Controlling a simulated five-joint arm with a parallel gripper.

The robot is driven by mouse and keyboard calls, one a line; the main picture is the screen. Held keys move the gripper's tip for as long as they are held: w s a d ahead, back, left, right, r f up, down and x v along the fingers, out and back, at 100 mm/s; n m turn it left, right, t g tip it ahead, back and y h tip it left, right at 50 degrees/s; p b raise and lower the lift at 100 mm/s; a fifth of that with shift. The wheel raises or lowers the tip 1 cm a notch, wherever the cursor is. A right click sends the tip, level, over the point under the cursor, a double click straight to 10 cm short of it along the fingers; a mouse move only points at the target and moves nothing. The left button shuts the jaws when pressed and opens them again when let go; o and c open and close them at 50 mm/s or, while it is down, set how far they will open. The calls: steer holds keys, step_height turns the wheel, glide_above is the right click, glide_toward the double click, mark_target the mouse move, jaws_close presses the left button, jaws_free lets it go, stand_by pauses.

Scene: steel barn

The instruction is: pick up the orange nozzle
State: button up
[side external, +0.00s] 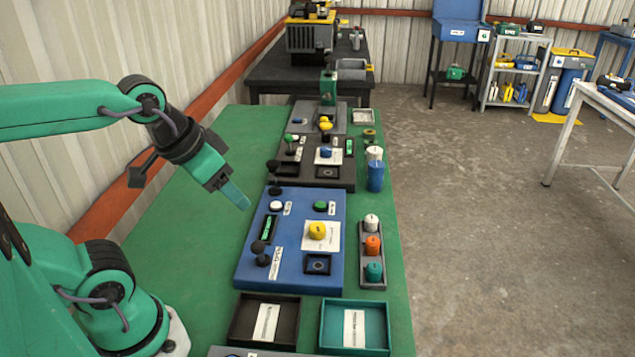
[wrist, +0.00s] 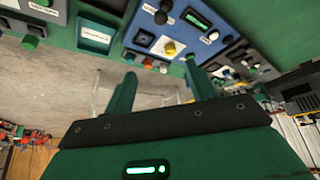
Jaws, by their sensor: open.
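The orange nozzle (side external: 373,246) stands in the middle of a dark rack (side external: 366,283) on the green table. A white nozzle (side external: 371,223) stands behind it and a teal nozzle (side external: 373,272) in front of it. In the wrist view the orange nozzle (wrist: 147,63) appears small, between the teal and white ones. My gripper (side external: 243,203) is in the air left of the blue panel, well apart from the rack. In the wrist view my gripper (wrist: 159,68) has its two green fingers spread, with nothing between them.
The blue panel (side external: 246,268) with a yellow knob (side external: 317,230) lies between my gripper and the rack. A black tray (side external: 240,320) and a teal tray (side external: 383,312) are at the front. A white-topped blue container (side external: 375,178) stands behind the rack. The table's left side is bare.

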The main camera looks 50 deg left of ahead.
steer(key=w+d+r+m+g, duration=0.1)
steer(key=w+m+g, duration=0.15)
steer(key=w, duration=0.55)
steer(key=m+g, duration=0.3)
steer(key=m, duration=0.6)
glide_above(374, 240)
steer(key=f, duration=1.5)
steer(key=shift+s+a+f, duration=0.15)
steer(key=shift+s+f, duration=0.2)
steer(key=shift+f, duration=0.05)
steer(key=shift+w+f, duration=0.25)
steer(key=shift+f, duration=0.2)
steer(key=shift+w+f, duration=0.15)
steer(key=shift+f, duration=3.75)
steer(key=c, duration=1.1)
steer(key=shift+o, duration=0.2)
steer(key=shift+r, duration=0.2)
